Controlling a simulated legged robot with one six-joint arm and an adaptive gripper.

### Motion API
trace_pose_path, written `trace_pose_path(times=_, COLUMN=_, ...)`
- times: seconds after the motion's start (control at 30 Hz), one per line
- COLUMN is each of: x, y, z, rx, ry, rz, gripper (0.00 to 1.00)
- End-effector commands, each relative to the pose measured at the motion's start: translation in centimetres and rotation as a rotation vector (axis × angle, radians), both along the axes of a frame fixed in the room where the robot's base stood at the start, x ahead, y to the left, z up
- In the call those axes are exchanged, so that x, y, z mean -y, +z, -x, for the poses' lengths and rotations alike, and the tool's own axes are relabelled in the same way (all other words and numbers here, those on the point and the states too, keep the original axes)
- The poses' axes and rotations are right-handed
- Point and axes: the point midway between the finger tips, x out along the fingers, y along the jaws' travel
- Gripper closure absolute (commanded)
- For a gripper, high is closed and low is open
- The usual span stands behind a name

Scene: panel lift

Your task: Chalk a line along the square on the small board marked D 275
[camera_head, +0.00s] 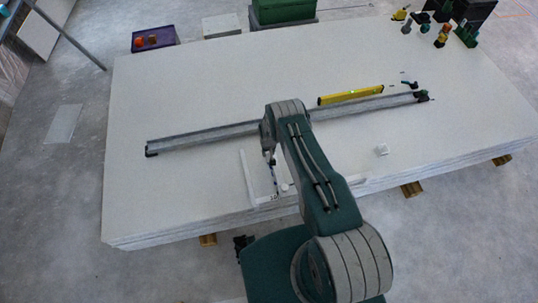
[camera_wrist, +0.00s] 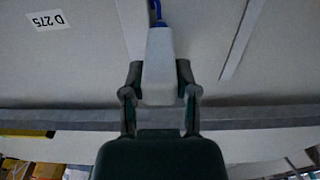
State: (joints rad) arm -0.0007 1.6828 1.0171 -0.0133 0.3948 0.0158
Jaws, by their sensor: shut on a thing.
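In the wrist view my gripper (camera_wrist: 160,80) is shut on a pale block-like chalk holder (camera_wrist: 158,62). A blue tip (camera_wrist: 156,14) or line shows at its far end; I cannot tell whether it touches the board. The label D 275 (camera_wrist: 47,20) shows upside down on a pale board surface to the left. A thin pale strip (camera_wrist: 243,40), perhaps an arm of the square, slants to the right of the holder. In the head view a white L-shaped square (camera_head: 247,178) lies near the front edge, left of my arm. My arm hides much of the work area.
A large pale board stack (camera_head: 190,100) fills the floor. A long grey rail (camera_head: 205,137) crosses it, with a yellow level (camera_head: 350,95) behind. Several tools stand at the back right; a purple tray (camera_head: 155,39) is back left.

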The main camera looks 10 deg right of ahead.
Motion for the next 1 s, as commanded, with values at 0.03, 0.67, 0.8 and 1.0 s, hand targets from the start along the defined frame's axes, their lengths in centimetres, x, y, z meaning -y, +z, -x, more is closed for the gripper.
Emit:
trace_pose_path(times=0.03, x=0.0, y=-0.1, z=-0.2, rx=0.002, ry=0.000, rz=0.000, gripper=1.00)
trace_pose_path(times=0.67, x=0.0, y=-0.1, z=-2.2, rx=0.000, ry=0.000, rz=0.000, gripper=1.00)
trace_pose_path(times=0.8, x=0.0, y=0.0, z=-2.7, rx=0.001, ry=0.000, rz=0.000, gripper=1.00)
trace_pose_path(times=1.0, x=0.0, y=0.0, z=-3.0, rx=0.001, ry=0.000, rz=0.000, gripper=1.00)
